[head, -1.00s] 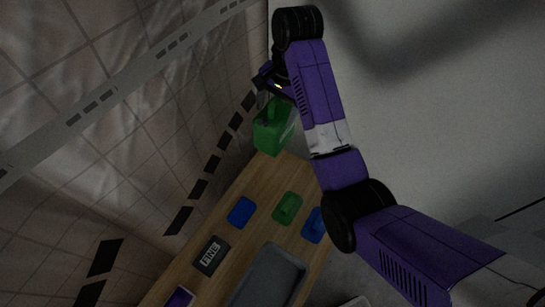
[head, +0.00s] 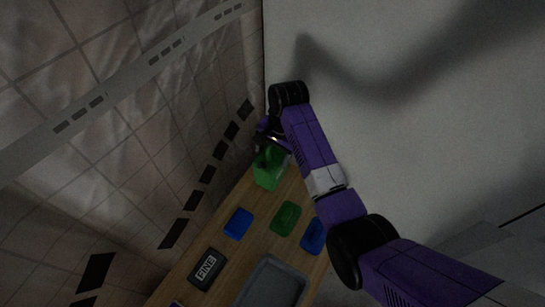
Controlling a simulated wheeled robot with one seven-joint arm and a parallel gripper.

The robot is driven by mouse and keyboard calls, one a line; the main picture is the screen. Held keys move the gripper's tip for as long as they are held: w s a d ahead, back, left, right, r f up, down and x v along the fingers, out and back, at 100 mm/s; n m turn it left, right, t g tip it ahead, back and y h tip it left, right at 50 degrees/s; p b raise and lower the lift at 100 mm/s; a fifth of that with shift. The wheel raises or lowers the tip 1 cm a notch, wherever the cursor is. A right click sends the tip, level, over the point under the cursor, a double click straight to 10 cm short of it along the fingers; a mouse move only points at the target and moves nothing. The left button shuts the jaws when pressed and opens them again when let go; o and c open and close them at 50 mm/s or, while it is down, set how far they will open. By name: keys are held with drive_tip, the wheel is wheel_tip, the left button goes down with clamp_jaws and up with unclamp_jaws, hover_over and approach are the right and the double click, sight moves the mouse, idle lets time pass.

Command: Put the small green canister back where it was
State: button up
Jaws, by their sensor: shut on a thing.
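The green canister (head: 267,175) is at the far end of the wooden table in the head view. My gripper (head: 270,146) is above it and shut on its top. The canister looks roughly upright, with its right side partly behind my arm. I cannot tell whether its base touches the table or hangs just above it. A flat green piece (head: 286,219) lies on the table, nearer than the canister.
Blue pieces lie on the table (head: 258,203), one left (head: 238,224) and one right (head: 313,236) of the green piece. A dark box marked FINE (head: 207,269) and a grey tray (head: 274,285) are nearer. A tiled wall (head: 120,150) runs along the left.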

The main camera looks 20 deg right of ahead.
drive_tip(key=shift+f, duration=1.4)
drive_tip(key=o, duration=1.7)
drive_tip(key=r, duration=0.4)
drive_tip(key=s+r, duration=0.1)
drive_tip(key=r, duration=0.3)
drive_tip(key=d+r, duration=0.1)
drive_tip(key=r, duration=0.3)
drive_tip(key=shift+s+d, duration=0.1)
drive_tip(key=shift+s, duration=0.25)
